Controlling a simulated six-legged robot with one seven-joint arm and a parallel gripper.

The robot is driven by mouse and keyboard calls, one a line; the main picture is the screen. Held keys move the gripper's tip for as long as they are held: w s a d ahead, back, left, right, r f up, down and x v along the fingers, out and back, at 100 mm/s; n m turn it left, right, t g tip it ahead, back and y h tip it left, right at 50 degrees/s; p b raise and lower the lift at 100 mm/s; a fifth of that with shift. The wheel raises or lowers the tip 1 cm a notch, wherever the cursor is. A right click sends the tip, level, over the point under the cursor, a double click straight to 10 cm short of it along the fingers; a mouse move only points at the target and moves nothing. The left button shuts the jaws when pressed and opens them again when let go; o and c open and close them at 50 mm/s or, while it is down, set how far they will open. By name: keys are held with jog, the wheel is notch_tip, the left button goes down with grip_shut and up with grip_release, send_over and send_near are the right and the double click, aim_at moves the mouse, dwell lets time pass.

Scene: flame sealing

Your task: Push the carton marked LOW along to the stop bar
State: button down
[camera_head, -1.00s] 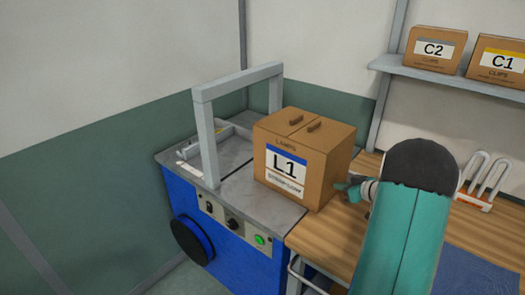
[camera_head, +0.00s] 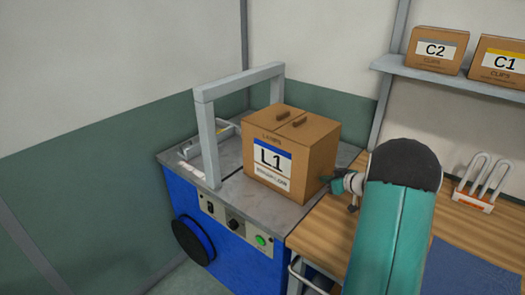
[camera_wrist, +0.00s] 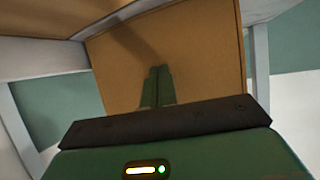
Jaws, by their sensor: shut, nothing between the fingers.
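The carton (camera_head: 291,155) is brown, with a white and blue label that reads L1 and LAMPS above it; I cannot read the word LOW on it. It sits upright on the grey top of a blue machine, right of the grey arch (camera_head: 205,140). A pale low bar (camera_head: 213,143) lies on the machine top beyond the arch and may be the stop bar. My gripper (camera_head: 327,182) is shut and empty at the carton's right side. In the wrist view, its closed fingers (camera_wrist: 157,86) point at the carton's plain side (camera_wrist: 205,55), at or very near it.
The machine top (camera_head: 225,193) is bare under the arch. A wooden bench (camera_head: 320,235) adjoins it on the right, with a blue mat (camera_head: 470,270) and a white wire rack (camera_head: 479,185). Cartons C2 (camera_head: 436,50) and C1 (camera_head: 502,60) stand on the wall shelf (camera_head: 450,83).

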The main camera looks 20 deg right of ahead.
jog(key=shift+w+a, duration=1.6)
jog(key=shift+w, duration=1.75)
jog(key=shift+w+a, duration=1.55)
jog(key=shift+w, duration=1.8)
jog(key=shift+w+a, duration=1.6)
jog(key=shift+w, duration=1.75)
jog(key=shift+s+d, duration=0.35)
jog(key=shift+s, duration=0.15)
jog(key=shift+s+d, duration=0.35)
jog(key=shift+s, duration=0.4)
jog(key=shift+s+d, duration=0.35)
jog(key=shift+s, duration=0.35)
jog(key=shift+s+d, duration=0.35)
jog(key=shift+s, duration=0.4)
